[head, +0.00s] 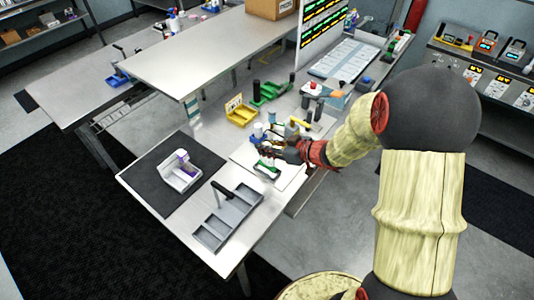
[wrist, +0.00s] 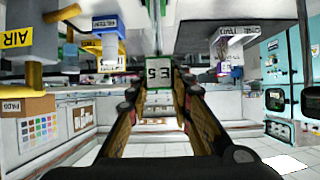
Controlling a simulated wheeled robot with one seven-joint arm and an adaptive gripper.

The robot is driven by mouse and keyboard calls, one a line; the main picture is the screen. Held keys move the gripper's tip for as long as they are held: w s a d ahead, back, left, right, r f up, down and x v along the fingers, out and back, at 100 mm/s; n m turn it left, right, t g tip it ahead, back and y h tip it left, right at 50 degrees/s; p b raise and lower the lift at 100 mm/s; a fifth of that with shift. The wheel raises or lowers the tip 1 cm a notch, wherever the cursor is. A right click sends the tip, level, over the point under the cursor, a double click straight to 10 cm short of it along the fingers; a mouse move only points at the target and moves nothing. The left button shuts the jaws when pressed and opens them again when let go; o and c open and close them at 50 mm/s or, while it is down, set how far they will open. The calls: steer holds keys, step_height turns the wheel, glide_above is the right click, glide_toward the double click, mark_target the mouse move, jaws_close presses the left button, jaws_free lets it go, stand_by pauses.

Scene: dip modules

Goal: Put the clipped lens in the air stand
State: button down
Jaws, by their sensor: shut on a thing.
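The clipped lens (wrist: 158,73) is a pale square in a green frame with dark characters on it. In the wrist view it sits upright at the tips of my gripper (wrist: 160,85), which is shut on it. In the head view my gripper (head: 272,150) is above the white mat on the workbench, and its fingers hide part of what is there. A yellow stand with the label AIR (wrist: 16,39) is at the upper left of the wrist view, to the left of the lens and apart from it.
A yellow bin (head: 240,112), a grey divided tray (head: 228,218) and a white holder on a dark mat (head: 151,198) are on the bench.

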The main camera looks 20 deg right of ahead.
steer(key=f, duration=0.1)
steer(key=f+b, duration=0.1)
steer(key=f, duration=0.1)
steer(key=shift+w+d+f, duration=0.1)
steer(key=shift+w+f, duration=0.15)
steer(key=shift+f, duration=0.15)
steer(key=c, duration=1.7)
jaws_free()
steer(key=shift+o, duration=0.6)
